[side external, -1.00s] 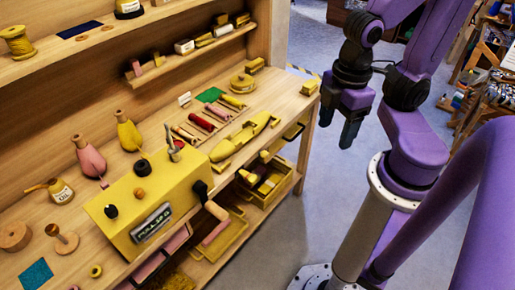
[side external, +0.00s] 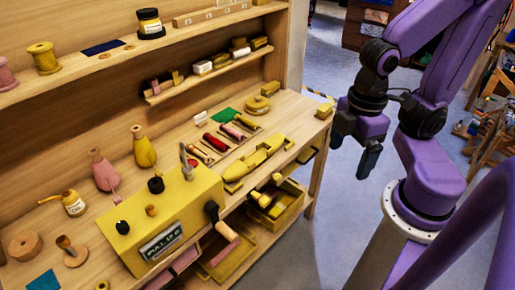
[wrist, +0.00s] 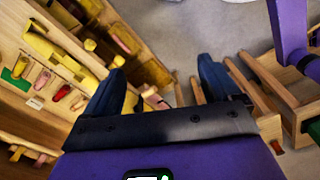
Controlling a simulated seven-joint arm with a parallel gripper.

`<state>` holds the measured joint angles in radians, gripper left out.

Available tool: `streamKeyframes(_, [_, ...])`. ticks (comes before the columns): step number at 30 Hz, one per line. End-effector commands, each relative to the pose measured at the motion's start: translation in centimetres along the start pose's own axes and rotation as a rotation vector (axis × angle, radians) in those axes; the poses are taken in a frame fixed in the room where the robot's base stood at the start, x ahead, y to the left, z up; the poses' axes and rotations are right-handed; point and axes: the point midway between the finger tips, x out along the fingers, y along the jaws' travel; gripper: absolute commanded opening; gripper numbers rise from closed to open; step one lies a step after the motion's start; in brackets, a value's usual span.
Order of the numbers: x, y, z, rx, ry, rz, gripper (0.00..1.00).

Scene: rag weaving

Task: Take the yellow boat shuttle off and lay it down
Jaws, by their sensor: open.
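The yellow boat shuttle (side external: 262,154) is a long, pointed piece resting in a yellow holder on the right part of the workbench. It also shows at upper left in the wrist view (wrist: 62,58). My gripper (side external: 352,154) is open and empty, off the bench's right end and apart from the shuttle. In the wrist view its two dark fingers (wrist: 160,82) are spread wide with nothing between them.
A yellow machine box (side external: 165,215) with a crank stands left of the shuttle. Several coloured bobbins lie behind the shuttle, near a green cloth (side external: 225,115). Open drawers (side external: 285,205) stick out below the bench front.

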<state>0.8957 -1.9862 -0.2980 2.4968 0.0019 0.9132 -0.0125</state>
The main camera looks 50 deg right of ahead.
Motion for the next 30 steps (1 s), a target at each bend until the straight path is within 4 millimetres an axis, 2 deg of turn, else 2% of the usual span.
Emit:
streamKeyframes(5, [0.1,2.3,-2.3,-0.034,-0.005,0.003,0.89])
streamKeyframes(8, [0.3,4.9,-4.4,-0.075,-0.009,0.004,0.89])
streamKeyframes(12, [0.9,9.4,-6.8,-0.141,-0.013,0.006,0.89])
streamKeyframes(18, [2.5,16.9,-8.5,-0.236,-0.018,0.007,0.89])
streamKeyframes(23, [4.3,23.3,-8.2,-0.311,-0.023,0.004,0.89])
streamKeyframes(27, [6.1,28.6,-6.7,-0.374,-0.026,0.003,0.89])
streamKeyframes(30, [7.2,31.5,-5.4,-0.412,-0.027,0.001,0.89])
